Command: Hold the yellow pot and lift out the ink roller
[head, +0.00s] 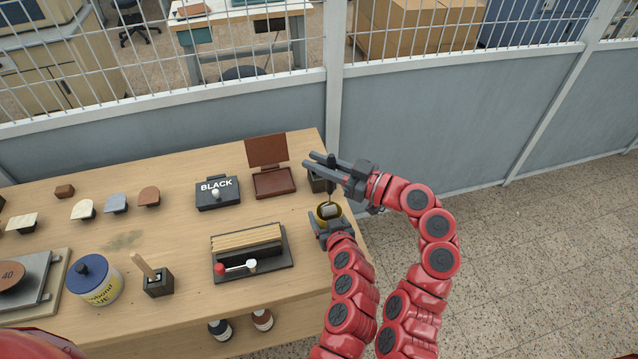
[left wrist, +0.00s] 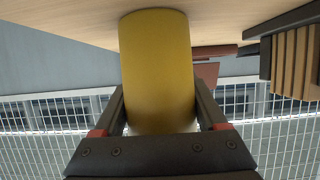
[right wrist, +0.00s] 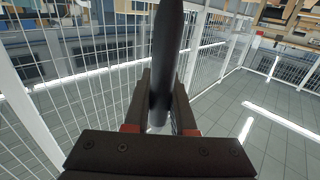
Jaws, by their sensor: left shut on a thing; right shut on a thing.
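The yellow pot (head: 319,217) is near the table's right edge, its rim partly hidden by my grippers. My left gripper (head: 330,226) is shut around it; the left wrist view shows the pot's yellow wall (left wrist: 157,70) between both fingers. The ink roller's dark handle (head: 331,160) stands about upright in my right gripper (head: 328,168), above the pot. The right wrist view shows the dark handle (right wrist: 166,55) between the shut fingers. The roller's light grey head (head: 329,210) shows within the pot's rim outline; how deep it sits I cannot tell.
A dark box (head: 317,183) stands just behind the pot. Left of it are a brown open case (head: 272,182), a BLACK-labelled box (head: 217,194) and a dark rack with wooden strips (head: 285,262). A grey fence panel (head: 440,150) runs behind the table.

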